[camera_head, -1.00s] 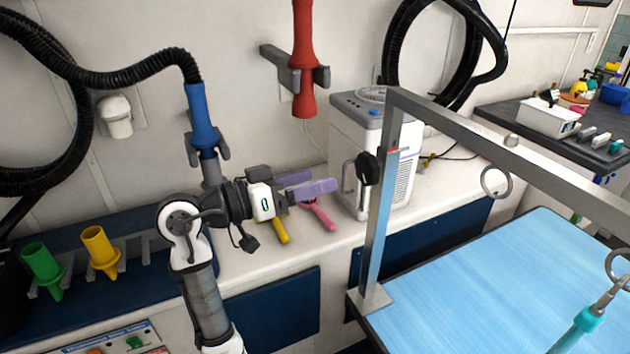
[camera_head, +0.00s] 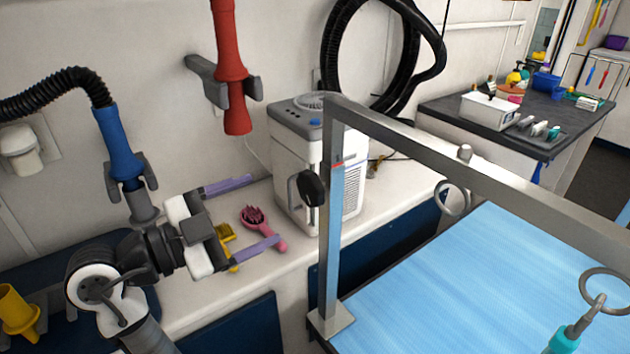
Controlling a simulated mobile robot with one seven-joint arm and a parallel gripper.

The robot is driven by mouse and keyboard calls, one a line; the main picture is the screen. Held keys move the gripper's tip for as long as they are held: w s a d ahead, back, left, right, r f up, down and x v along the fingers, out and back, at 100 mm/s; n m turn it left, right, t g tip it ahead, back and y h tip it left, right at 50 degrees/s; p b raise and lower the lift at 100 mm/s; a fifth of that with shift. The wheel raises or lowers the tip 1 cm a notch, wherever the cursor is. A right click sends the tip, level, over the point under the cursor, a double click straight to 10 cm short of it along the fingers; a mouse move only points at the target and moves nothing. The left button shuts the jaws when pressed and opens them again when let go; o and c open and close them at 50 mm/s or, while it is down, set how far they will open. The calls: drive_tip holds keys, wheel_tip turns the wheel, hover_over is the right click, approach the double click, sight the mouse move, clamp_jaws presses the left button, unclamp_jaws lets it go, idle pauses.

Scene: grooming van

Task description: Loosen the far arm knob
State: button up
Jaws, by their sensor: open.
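A black knob (camera_head: 312,188) sits on the left side of the upright metal post (camera_head: 331,225) of the grooming arm, a little below its top corner. My gripper (camera_head: 265,208) is to the left of the knob and apart from it. Its two purple fingers are spread wide and point right, towards the post. Nothing is between the fingertips that I can see them hold.
The blue table top (camera_head: 460,290) lies right of the post. A white machine (camera_head: 290,165) stands behind the knob. A pink brush (camera_head: 262,228) and a yellow tool (camera_head: 224,236) lie on the counter behind my fingers. A red nozzle (camera_head: 231,70) and blue nozzle (camera_head: 119,145) hang on the wall.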

sight(305, 188)
drive_tip(key=p+x, duration=0.3)
drive_tip(key=x, duration=0.9)
drive_tip(key=shift+d, duration=0.1)
drive_tip(key=c, duration=1)
drive_tip(key=n+p, duration=0.1)
drive_tip(key=n, duration=0.5)
drive_tip(key=shift+w+r, duration=0.1)
drive_tip(key=n+p, duration=0.1)
drive_tip(key=n, duration=0.3)
drive_tip(key=shift+p, duration=0.3)
drive_tip(key=shift+n+p, duration=0.85)
drive_tip(key=shift+n, duration=0.75)
drive_tip(key=shift+w, duration=0.1)
